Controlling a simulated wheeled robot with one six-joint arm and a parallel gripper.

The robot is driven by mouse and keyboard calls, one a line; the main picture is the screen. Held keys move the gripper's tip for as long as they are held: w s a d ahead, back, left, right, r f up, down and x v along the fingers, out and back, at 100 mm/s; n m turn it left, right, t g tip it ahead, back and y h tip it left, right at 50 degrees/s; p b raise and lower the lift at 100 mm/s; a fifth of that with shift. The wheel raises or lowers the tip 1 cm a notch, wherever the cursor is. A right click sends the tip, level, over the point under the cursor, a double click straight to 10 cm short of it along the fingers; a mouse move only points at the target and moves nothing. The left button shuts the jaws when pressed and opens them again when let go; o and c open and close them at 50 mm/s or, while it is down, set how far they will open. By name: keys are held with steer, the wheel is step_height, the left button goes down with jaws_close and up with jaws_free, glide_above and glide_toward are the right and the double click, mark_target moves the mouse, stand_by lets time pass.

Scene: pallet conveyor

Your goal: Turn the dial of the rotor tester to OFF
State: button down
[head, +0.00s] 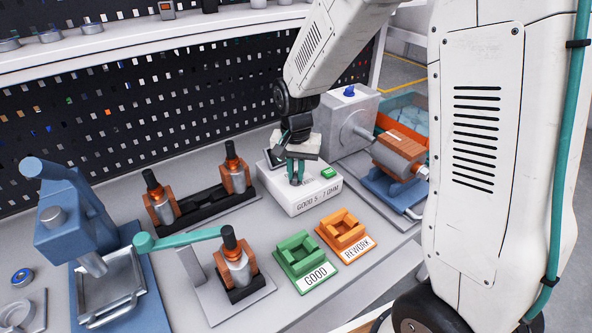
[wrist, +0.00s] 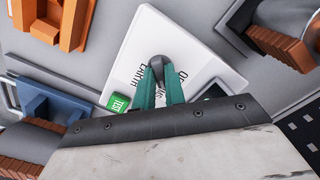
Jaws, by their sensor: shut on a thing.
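My gripper (head: 297,180) points down at the tester's top. In the wrist view its teal fingers (wrist: 160,72) are shut on the dark grey dial (wrist: 172,62). Printed words beside the dial are partly covered by the fingers. I cannot tell which mark the dial points to.
A green GOOD tray (head: 313,280) and an orange REWORK tray (head: 364,254) stand in front of the tester. A grey machine with a copper-wound rotor (head: 399,153) stands to the right. Rotors in a black rack (head: 203,203) stand left, near a blue press (head: 68,230).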

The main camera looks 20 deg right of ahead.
mark_target(296, 175)
steer(key=shift+n, duration=0.4)
steer(key=n, duration=0.3)
steer(key=shift+n, duration=2.5)
steer(key=c, duration=1.5)
jaws_free()
steer(key=shift+o, duration=0.2)
step_height(296, 175, up, 8)
steer(key=shift+f, duration=0.1)
